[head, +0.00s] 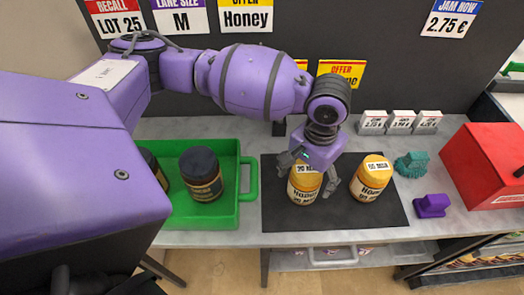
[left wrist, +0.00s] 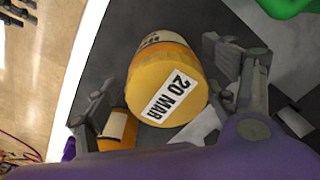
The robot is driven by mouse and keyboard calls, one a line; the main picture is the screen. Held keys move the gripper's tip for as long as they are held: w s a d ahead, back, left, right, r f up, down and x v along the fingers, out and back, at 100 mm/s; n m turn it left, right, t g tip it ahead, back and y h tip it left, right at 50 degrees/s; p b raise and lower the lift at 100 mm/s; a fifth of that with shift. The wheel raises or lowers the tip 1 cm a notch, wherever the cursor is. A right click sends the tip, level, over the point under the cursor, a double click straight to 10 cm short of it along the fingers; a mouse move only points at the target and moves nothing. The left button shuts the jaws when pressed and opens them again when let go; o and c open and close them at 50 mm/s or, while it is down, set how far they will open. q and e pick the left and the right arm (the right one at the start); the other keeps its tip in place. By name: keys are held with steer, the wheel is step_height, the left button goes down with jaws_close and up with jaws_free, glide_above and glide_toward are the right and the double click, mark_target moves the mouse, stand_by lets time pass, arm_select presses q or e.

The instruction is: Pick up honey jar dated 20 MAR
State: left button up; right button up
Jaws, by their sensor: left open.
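A honey jar (head: 304,188) with a yellow lid stands on the dark mat (head: 280,220). In the left wrist view the same jar (left wrist: 158,72) shows its lid label, which reads 20 MAR. My left gripper (head: 309,172) is over this jar from above, open, with one finger on each side and partly hiding it. In the left wrist view the open fingers of my left gripper (left wrist: 165,88) flank the jar; contact cannot be told. A second honey jar (head: 371,180) stands to the right on the mat; its lid date is too small to read. My right gripper is out of view.
A green tray (head: 247,190) with dark-lidded jars (head: 202,175) is left of the mat. To the right are a teal object (head: 411,164), a purple object (head: 432,206) and a red box (head: 485,165). Small price cards (head: 400,122) stand behind.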

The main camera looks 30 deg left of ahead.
arm_select(q)
steer(key=f, duration=0.3)
steer(key=shift+a+f, duration=0.2)
steer(key=shift+w+d+r, duration=0.1)
steer(key=shift+r, duration=0.05)
steer(key=c, duration=1.6)
